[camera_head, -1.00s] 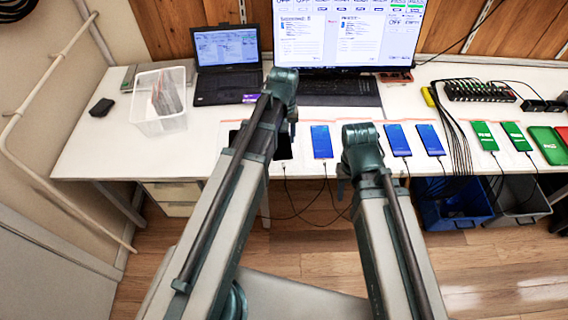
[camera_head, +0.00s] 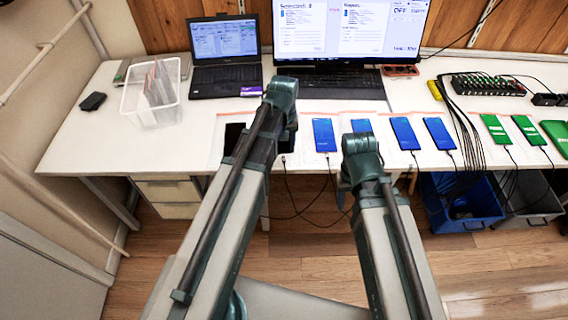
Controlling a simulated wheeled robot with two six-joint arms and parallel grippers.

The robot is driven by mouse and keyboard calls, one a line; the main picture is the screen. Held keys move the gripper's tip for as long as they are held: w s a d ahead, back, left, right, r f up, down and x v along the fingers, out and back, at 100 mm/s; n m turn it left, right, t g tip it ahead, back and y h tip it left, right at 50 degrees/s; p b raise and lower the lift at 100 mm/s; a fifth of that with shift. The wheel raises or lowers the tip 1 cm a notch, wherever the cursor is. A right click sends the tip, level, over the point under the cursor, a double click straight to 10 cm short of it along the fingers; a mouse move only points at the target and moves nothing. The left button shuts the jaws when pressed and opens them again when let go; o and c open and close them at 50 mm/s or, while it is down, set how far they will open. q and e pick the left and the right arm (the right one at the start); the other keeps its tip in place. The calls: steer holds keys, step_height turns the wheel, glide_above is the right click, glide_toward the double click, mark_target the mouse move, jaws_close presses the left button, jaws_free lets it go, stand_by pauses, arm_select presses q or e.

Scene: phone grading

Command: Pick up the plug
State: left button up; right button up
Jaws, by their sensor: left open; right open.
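A row of phones lies on the table: a dark one (camera_head: 234,138) left of my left arm, blue ones (camera_head: 324,135) and (camera_head: 405,133), and green ones (camera_head: 494,128). Thin black cables run from the phones' near edges over the table's front edge. A small plug end (camera_head: 328,158) shows at the first blue phone's lower edge. Another cable end (camera_head: 284,159) shows just right of my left arm, partly hidden. My arms reach up from the bottom, and their elbows cover parts of the row. Both grippers' fingers are hidden behind my arms.
A clear bin (camera_head: 151,98) with upright sheets, a laptop (camera_head: 225,45) and a monitor (camera_head: 350,30) with keyboard stand behind. A charging hub (camera_head: 482,86) with bundled cables is at right. Blue (camera_head: 455,205) and grey bins stand below. The table's left part is mostly bare.

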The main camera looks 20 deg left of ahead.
mark_target(284, 159)
arm_select(q)
steer(key=shift+w+f+b, duration=0.1)
steer(key=shift+f+b, duration=2.45)
steer(key=shift+f, duration=0.05)
steer(key=shift+f, duration=0.2)
jaws_close()
